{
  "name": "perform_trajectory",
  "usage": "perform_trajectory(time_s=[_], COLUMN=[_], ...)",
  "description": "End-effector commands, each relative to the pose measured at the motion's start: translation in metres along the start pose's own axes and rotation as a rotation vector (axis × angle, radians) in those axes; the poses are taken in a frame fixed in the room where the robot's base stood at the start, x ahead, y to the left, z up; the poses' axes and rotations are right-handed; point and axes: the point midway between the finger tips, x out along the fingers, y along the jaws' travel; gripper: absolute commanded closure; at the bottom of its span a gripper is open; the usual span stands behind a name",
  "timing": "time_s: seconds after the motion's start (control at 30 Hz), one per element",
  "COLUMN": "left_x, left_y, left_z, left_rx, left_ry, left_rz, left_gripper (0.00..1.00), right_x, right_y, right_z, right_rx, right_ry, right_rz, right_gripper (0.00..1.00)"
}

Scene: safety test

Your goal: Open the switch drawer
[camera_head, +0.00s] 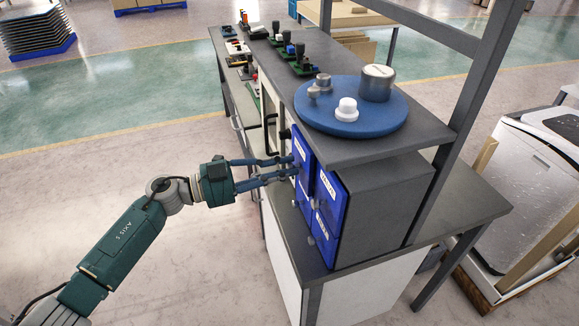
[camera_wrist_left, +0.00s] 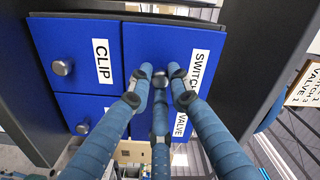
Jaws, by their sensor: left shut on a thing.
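The switch drawer is the upper right blue front in the left wrist view (camera_wrist_left: 140,45), with a white SWITCH label and a round metal knob. In the head view it is the far blue front (camera_head: 302,150), partly behind my fingers. My left gripper (camera_head: 291,168) reaches it from the left. In the left wrist view its three blue fingers (camera_wrist_left: 160,77) are closed around the switch drawer's knob, which is partly hidden. I cannot tell whether this drawer stands slightly out of the cabinet. My right gripper is in neither view.
More blue drawers (camera_head: 325,228) are below. The dark cabinet (camera_head: 385,195) stands on a grey workbench (camera_head: 465,205). A blue round turntable (camera_head: 372,116) with metal and white parts is above. Floor left of the bench is clear.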

Motion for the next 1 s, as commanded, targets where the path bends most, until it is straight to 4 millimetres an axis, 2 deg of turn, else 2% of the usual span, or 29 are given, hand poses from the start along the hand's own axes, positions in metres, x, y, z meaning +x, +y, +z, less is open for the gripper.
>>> perform_trajectory(time_s=[0.03,0.2,0.4,0.53,0.83,0.87,0.9,0.93,1.0], left_x=[-0.016,-0.066,-0.11,-0.121,-0.122,-0.122,-0.122,-0.122,-0.121], left_y=[-0.001,0.001,0.001,0.0,-0.001,-0.001,-0.001,-0.001,-0.001], left_z=[0.003,0.004,0.003,0.002,0.002,0.002,0.002,0.001,0.001], left_rx=[0.0,-0.001,-0.001,0.001,0.001,0.001,0.001,0.001,0.001], left_ry=[-0.011,-0.012,-0.011,-0.008,-0.008,-0.008,-0.007,-0.007,-0.006], left_rz=[0.001,0.002,0.0,-0.002,-0.002,-0.002,-0.002,-0.002,-0.002], left_gripper=[1.0,1.0,1.0,1.0,1.0,0.78,0.7,0.64,0.63], right_x=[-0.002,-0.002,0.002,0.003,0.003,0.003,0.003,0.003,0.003], right_y=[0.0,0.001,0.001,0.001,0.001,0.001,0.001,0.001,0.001], right_z=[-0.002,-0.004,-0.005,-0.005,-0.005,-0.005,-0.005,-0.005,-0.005], right_rx=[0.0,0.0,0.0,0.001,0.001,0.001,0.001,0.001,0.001], right_ry=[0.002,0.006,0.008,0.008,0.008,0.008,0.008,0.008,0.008], right_rz=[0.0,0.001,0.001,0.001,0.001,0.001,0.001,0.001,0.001], right_gripper=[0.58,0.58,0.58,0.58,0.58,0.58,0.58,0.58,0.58])
